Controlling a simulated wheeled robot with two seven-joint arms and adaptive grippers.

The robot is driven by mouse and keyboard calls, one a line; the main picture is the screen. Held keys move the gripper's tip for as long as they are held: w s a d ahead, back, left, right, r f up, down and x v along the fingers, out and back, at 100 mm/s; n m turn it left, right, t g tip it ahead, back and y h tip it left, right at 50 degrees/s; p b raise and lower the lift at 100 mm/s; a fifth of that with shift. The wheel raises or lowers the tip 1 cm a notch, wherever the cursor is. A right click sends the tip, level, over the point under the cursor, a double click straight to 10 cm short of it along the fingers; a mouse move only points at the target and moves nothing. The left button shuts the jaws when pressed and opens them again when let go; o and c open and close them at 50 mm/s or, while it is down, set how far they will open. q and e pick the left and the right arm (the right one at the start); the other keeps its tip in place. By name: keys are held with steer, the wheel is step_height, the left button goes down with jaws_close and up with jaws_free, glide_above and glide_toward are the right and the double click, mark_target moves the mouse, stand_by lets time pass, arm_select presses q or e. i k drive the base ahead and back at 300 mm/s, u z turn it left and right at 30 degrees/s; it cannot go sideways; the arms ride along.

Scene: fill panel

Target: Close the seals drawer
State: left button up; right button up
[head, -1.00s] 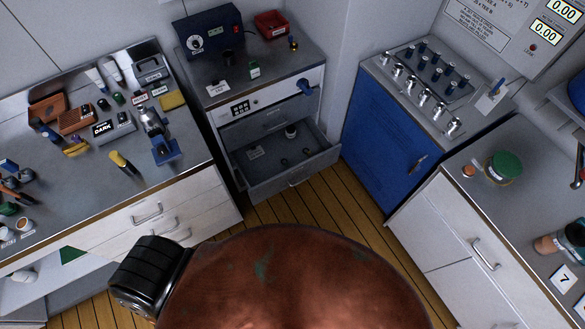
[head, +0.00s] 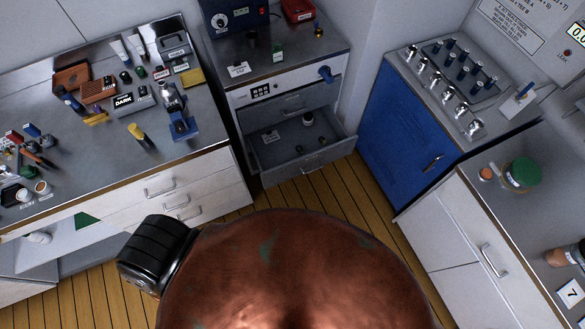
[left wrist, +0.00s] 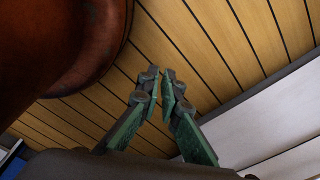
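An open grey drawer (head: 313,168) sticks out of the grey cabinet at the back centre in the head view. It holds a few small items, including a white card and a light cylindrical piece. No readable label shows that it is the seals drawer. My left gripper (left wrist: 160,80) shows only in the left wrist view, over the wooden floor. Its green-padded fingers converge almost to touching, with nothing seen between them. It is away from the drawer. My right gripper is in neither view.
A cluttered workbench (head: 95,185) stands left of the cabinet. A blue cabinet (head: 405,135) stands to the right, with a white-fronted counter (head: 470,245) nearer. Wooden floor (head: 345,205) lies clear before the drawer. A blue knob (head: 326,73) protrudes from the cabinet's upper front.

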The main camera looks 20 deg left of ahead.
mark_target(279, 161)
steer(key=u, duration=2.85)
steer(key=k, duration=0.85)
steer(key=z, duration=1.85)
